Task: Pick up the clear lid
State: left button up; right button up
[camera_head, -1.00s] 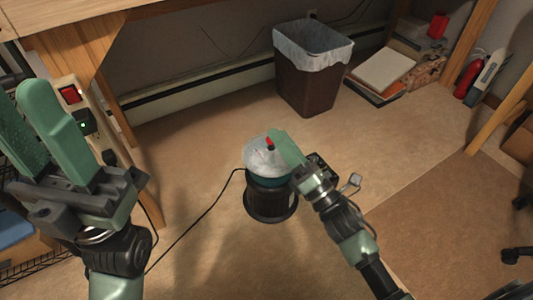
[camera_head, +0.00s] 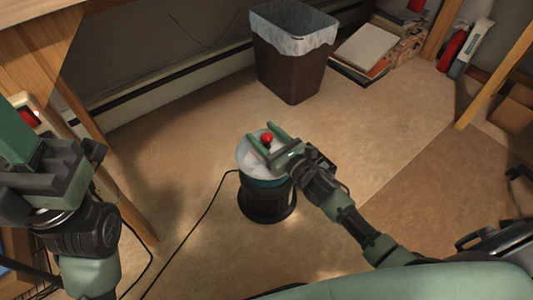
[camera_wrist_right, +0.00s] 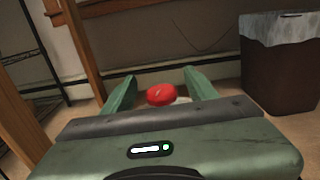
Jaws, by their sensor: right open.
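The clear lid (camera_head: 250,162) is a pale, see-through dome with a red knob (camera_head: 267,137) on top. It sits on a dark, round canister (camera_head: 266,205) standing on the floor. My right gripper (camera_head: 260,131) is open over the lid, with its green fingers on either side of the knob.
A brown bin (camera_head: 291,75) with a white liner stands behind the canister. A black cord (camera_head: 203,215) runs from the canister across the floor. A wooden desk leg (camera_head: 118,190) is at left. Books (camera_head: 360,52) and a red extinguisher (camera_head: 452,48) are at back right.

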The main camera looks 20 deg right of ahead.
jog(key=shift+x, duration=0.9)
grip_shut()
dwell(0.7)
